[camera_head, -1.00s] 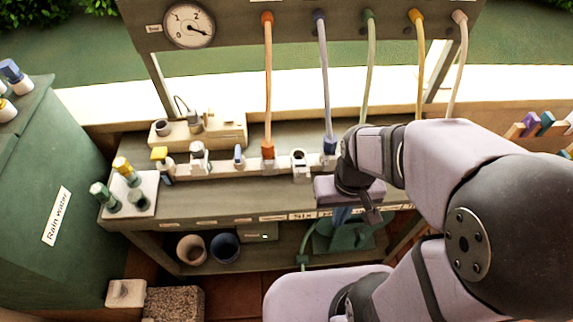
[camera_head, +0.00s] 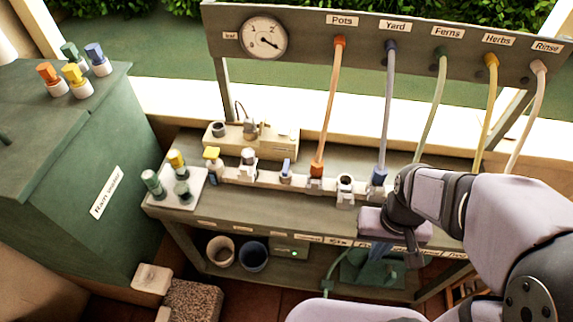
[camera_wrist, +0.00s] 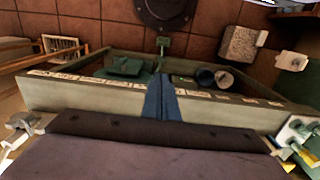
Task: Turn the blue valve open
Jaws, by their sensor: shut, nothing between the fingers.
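A small valve with a blue handle (camera_head: 286,168) sits on the white manifold (camera_head: 236,176) on the bench, between a white-grey valve and the orange hose fitting. Its handle stands up; I cannot tell its exact angle. Another blue fitting (camera_head: 377,180) joins the blue-grey hose (camera_head: 386,110) at the manifold's right. A blue-topped piece (camera_head: 96,58) stands on the green tank. My gripper (camera_head: 380,262) hangs over the bench's front edge, well right of the blue-handled valve, and is shut and empty. Its blue fingers show in the wrist view (camera_wrist: 160,84), pointing toward the floor side.
A pressure gauge (camera_head: 263,38) and several labelled hoses hang from the upper board (camera_head: 310,28). A pale tray (camera_head: 196,198) with green and yellow-topped pieces lies at the bench's left end. Two pots (camera_head: 252,254) stand on the lower shelf. The green tank (camera_head: 60,150) is at left.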

